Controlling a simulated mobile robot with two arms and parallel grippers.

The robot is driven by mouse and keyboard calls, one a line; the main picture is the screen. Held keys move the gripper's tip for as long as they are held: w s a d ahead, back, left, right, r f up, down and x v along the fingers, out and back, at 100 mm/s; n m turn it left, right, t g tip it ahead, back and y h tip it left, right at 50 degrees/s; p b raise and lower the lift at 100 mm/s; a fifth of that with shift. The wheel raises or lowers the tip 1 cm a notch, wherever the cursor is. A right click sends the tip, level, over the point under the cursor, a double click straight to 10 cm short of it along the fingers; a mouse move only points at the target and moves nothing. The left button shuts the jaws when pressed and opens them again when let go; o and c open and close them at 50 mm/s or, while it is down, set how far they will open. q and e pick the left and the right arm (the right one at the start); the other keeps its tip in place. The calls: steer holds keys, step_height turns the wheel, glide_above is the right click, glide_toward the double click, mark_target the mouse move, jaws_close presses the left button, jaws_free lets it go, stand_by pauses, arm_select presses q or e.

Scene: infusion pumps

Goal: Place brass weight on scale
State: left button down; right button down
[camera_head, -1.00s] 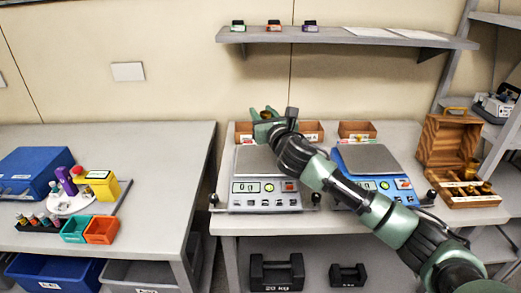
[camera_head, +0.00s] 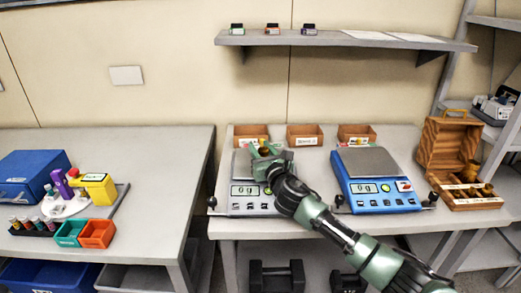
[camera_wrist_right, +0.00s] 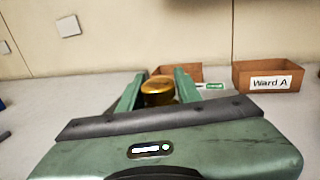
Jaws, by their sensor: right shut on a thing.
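A brass weight (camera_wrist_right: 158,90) is between the two green fingers of my right gripper (camera_wrist_right: 158,92) in the wrist view. In the head view my right gripper (camera_head: 265,150) is shut on it, over the pan of the grey scale (camera_head: 238,162). The grey scale's display reads 0 g; the arm covers part of this scale. Whether the weight touches the pan cannot be told. A blue scale (camera_head: 374,185) stands to the right with an empty pan and also reads 0 g. My left gripper is not in view.
Small wooden bins stand behind the scales, one labelled Ward A (camera_wrist_right: 268,77). An open wooden case (camera_head: 445,150) with brass weights stands at the right end. The left table (camera_head: 150,160) holds a blue box and coloured bins. A shelf (camera_head: 345,40) hangs above.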

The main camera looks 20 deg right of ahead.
steer(key=shift+r, duration=0.1)
steer(key=c, duration=1)
jaws_free()
steer(key=shift+f, duration=0.25)
steer(key=shift+r, duration=0.1)
steer(key=shift+s+r, duration=0.1)
steer(key=s, duration=1.2)
steer(key=shift+d, duration=0.2)
steer(key=shift+w, duration=0.1)
